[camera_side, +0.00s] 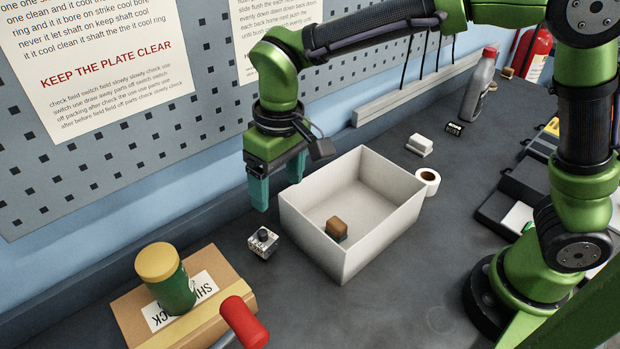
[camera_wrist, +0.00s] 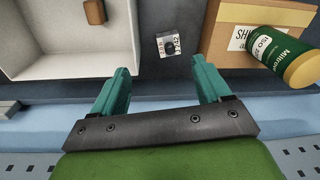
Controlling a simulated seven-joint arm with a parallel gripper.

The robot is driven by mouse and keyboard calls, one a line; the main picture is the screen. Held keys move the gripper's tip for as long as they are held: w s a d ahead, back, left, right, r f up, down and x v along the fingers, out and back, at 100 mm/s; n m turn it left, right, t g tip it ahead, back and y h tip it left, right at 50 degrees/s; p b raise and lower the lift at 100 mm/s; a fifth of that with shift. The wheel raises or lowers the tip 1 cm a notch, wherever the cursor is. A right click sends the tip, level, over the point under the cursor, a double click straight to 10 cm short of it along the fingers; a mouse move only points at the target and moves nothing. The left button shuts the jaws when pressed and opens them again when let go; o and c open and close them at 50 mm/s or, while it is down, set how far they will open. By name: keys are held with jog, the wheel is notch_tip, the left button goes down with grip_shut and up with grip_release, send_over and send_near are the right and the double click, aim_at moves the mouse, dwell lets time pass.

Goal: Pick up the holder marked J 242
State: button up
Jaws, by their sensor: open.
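The holder (camera_side: 263,242) is a small pale block with a dark round knob on top, on the dark bench just left of the white bin. In the wrist view the holder (camera_wrist: 169,45) shows a label that seems to read J 242, turned sideways. My gripper (camera_side: 278,196) has teal fingers pointing down, apart and empty, above the bench and behind the holder, toward the wall. In the wrist view my gripper (camera_wrist: 168,75) has its fingers spread, with the holder beyond the tips, between their lines. Nothing hides the holder.
A white open bin (camera_side: 385,222) with a brown-topped block (camera_side: 336,228) inside stands close right of the holder. A cardboard box (camera_side: 228,270) with a green jar (camera_side: 172,285) on it stands close on the left. A red-handled tool (camera_side: 244,322) lies in front.

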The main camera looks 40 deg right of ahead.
aim_at(264, 239)
jog(key=shift+h, duration=0.4)
jog(key=f, duration=0.3)
jog(key=w+a+f, duration=0.1)
jog(key=f, duration=0.2)
jog(key=w+a+f, duration=0.1)
jog(key=f, duration=0.3)
jog(key=shift+a+f, duration=0.1)
jog(key=shift+a, duration=0.15)
jog(key=shift+w+a+f, duration=0.1)
jog(key=shift+a+f, duration=0.05)
jog(key=shift+f, duration=3)
jog(key=shift+r, duration=0.1)
jog(key=c, duration=1.3)
